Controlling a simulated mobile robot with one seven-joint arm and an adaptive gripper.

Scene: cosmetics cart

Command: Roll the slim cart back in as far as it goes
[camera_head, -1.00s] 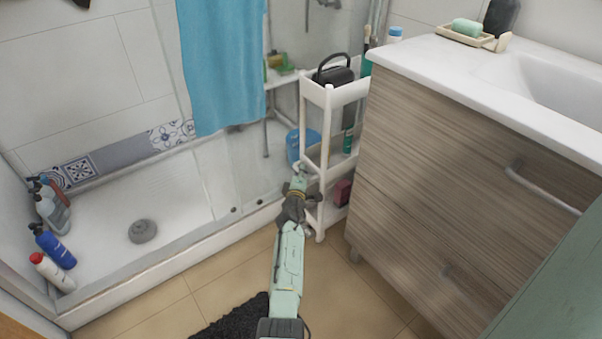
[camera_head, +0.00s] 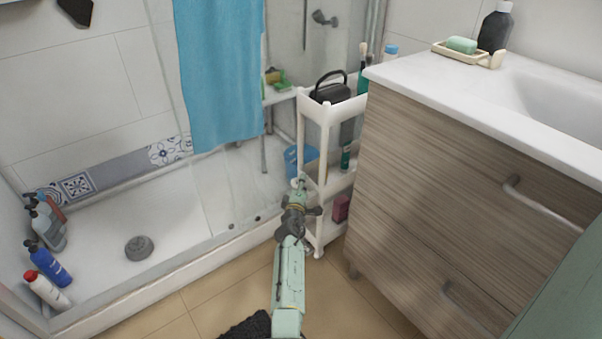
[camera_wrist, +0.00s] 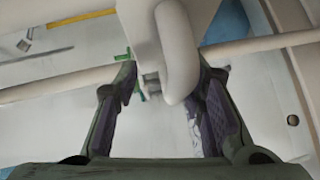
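The slim white cart (camera_head: 324,113) stands upright in the gap between the shower and the wood-grain vanity (camera_head: 440,170). Its front end sticks out a little past the vanity's near left corner. My gripper (camera_head: 299,188) is at the cart's front, around mid-height, below the top tray. In the wrist view, a white loop handle (camera_wrist: 178,55) hangs between my two fingers, nearer the right one. The fingers are apart, with a clear gap on the left of the handle. Whether the right finger touches it I cannot tell.
The cart holds a black bag (camera_head: 331,92), a green bottle (camera_head: 346,156) and a dark red box (camera_head: 340,208). The shower's raised edge (camera_head: 190,262) runs close along the left. A blue bucket (camera_head: 292,160) stands behind the glass. A dark mat (camera_head: 247,327) lies on the floor near my arm.

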